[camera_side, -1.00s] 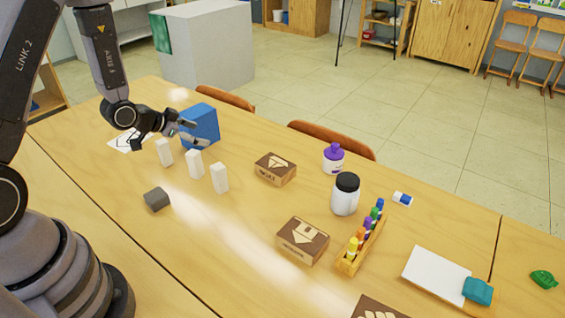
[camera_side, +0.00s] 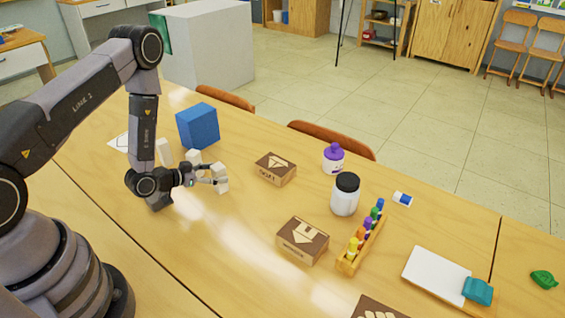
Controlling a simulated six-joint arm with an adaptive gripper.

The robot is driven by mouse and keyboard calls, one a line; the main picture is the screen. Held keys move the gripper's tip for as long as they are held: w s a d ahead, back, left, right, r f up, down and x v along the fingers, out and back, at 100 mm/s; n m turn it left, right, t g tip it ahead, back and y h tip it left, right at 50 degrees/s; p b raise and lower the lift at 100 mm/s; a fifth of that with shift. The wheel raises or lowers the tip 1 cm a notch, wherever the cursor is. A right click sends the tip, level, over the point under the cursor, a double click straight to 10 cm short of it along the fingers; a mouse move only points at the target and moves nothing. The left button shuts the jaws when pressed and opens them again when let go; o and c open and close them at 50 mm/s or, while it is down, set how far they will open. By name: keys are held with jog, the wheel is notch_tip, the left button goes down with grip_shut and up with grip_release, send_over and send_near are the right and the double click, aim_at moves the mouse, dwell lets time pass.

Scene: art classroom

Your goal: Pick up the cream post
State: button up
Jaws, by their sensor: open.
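Several small pale blocks stand on the wooden table, and three of them are upright cream posts. The rightmost cream post (camera_side: 222,172) stands at my gripper (camera_side: 214,177), whose open fingers reach to it from the left and cover part of it. I cannot tell whether the fingers touch it. The middle cream post (camera_side: 195,157) stands just behind my gripper, its lower part hidden. The left cream post (camera_side: 164,150) is partly hidden by my arm.
A blue block (camera_side: 198,127) stands behind the posts. Wooden boxes (camera_side: 275,168) (camera_side: 302,240), a black-lidded jar (camera_side: 345,195), a purple-capped bottle (camera_side: 333,159) and a marker rack (camera_side: 350,262) stand to the right.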

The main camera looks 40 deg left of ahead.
jog(key=shift+w+d+f, duration=0.15)
jog(key=shift+w+f, duration=0.05)
jog(key=shift+w, duration=0.3)
jog(key=c, duration=1.2)
jog(key=shift+r, duration=0.1)
